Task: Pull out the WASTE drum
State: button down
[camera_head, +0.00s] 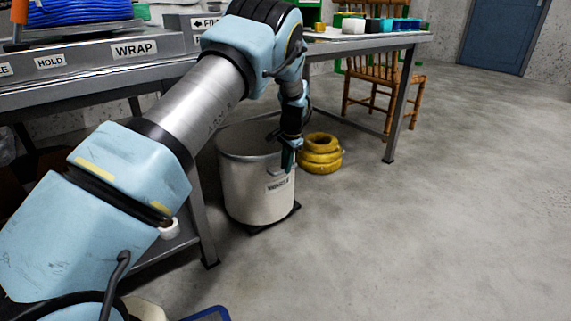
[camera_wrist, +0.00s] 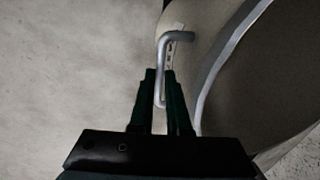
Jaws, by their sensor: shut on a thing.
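The WASTE drum (camera_head: 255,192) is a cream, open-topped drum on a dark low base (camera_head: 262,224), upright on the floor by the table. A label (camera_head: 277,184) on its front is too small to read surely. My gripper (camera_head: 287,160) reaches down at the drum's front right rim. In the wrist view, the green fingers of my gripper (camera_wrist: 160,82) are shut on a grey bar handle (camera_wrist: 161,62) on the drum's side. The drum's wall (camera_wrist: 205,28) and pale rim (camera_wrist: 226,58) show at the right there. My arm hides part of the drum's top and back.
A bench (camera_head: 150,65) with HOLD and WRAP labels stands at the left. A yellow coil (camera_head: 321,153) lies close to the drum's right. A table leg (camera_head: 399,110) and wooden chair (camera_head: 365,85) stand behind. The floor in front and to the right is clear.

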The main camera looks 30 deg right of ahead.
jog(key=s+d+p, duration=0.2)
jog(key=s+p, duration=0.3)
jog(key=s, duration=0.9)
jog(key=s+d+p, duration=0.3)
jog(key=s+p, duration=0.3)
jog(key=s, duration=0.8)
jog(key=shift+d, duration=0.2)
jog(key=c, duration=0.9)
grip_release()
jog(key=r+p, duration=0.1)
jog(key=r, duration=0.2)
jog(key=s+r, duration=0.1)
jog(key=r, duration=0.3)
jog(key=s+r+p, duration=0.1)
jog(key=r, duration=0.2)
jog(key=shift+d+r+p, duration=0.2)
jog(key=shift+r+p, duration=0.1)
jog(key=shift+p, duration=0.05)
